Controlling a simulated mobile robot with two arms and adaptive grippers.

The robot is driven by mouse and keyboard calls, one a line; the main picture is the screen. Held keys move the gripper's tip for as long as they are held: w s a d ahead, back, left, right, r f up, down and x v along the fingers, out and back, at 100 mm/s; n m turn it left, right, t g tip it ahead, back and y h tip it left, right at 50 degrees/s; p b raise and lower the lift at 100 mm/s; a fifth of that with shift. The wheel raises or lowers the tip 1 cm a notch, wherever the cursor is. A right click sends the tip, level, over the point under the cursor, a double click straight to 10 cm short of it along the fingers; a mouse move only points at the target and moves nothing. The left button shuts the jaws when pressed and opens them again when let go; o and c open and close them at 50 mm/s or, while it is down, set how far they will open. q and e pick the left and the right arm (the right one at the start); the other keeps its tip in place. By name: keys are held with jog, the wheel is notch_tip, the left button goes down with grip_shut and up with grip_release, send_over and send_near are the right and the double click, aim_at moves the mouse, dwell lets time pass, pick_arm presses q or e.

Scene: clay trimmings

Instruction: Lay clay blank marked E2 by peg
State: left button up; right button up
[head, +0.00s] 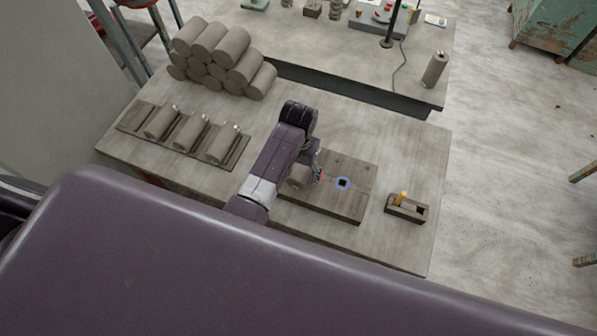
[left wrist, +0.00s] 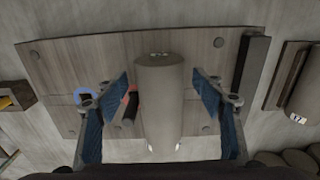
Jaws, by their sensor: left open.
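A grey clay cylinder (head: 297,182) lies on the wooden board (head: 347,208) beside the dark peg with a red band (head: 320,175), partly hidden by my left arm. In the left wrist view the cylinder (left wrist: 160,105) lies lengthwise between the blue-padded fingers of my left gripper (left wrist: 162,82). The gripper is open, with a gap on each side of the cylinder. The peg (left wrist: 131,105) stands close to the cylinder's left side, between it and the left finger. A small label at the cylinder's far end is too small to read. My right gripper is not in view.
A small wooden box (head: 407,208) with a yellow item stands to the right. Three clay cylinders lie on a rack (head: 135,115) at left. A cylinder stack (head: 222,55) stands behind it.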

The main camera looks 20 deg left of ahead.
pick_arm(q)
jog(key=shift+r, duration=0.25)
notch_tip(320, 180, up, 12)
jog(key=shift+f, duration=0.25)
dwell(0.6)
